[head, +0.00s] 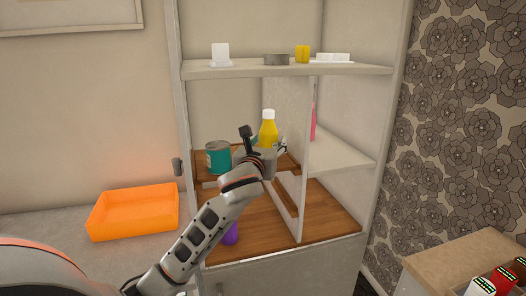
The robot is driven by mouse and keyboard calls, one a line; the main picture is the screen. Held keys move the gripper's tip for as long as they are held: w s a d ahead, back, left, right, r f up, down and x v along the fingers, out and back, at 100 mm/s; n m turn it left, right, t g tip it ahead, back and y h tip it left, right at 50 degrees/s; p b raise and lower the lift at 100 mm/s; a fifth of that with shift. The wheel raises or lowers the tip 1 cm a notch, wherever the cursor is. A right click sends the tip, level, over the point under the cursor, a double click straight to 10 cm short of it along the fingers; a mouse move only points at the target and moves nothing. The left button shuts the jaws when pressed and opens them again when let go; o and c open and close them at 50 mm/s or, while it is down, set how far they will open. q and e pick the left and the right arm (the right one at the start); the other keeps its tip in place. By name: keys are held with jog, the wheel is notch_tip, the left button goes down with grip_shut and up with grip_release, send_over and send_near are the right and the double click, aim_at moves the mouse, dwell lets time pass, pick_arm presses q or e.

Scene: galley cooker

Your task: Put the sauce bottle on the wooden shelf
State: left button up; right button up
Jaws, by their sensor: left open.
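A yellow bottle (268,132) with a white cap, which looks like the sauce bottle, stands upright at the upper wooden shelf (198,166) in the cabinet. My left gripper (265,146) is open at the bottle, with its fingers to either side of the lower part. The gripper hides the bottle's base, so I cannot tell whether it touches the wood. A teal can (218,157) stands on the same shelf to the left. My right gripper is not in view.
A white divider (304,190) stands close right of the gripper. A pink bottle (313,122) is behind it. A white shelf (350,69) with small items is above. A lower wooden board (335,220) is partly clear; a purple object (231,233) is there. An orange tray (133,212) is left.

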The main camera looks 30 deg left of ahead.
pick_arm(q)
jog(key=v, duration=1.1)
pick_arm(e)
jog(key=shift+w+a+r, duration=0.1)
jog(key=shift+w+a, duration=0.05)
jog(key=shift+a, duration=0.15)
pick_arm(q)
jog(key=shift+a, duration=0.1)
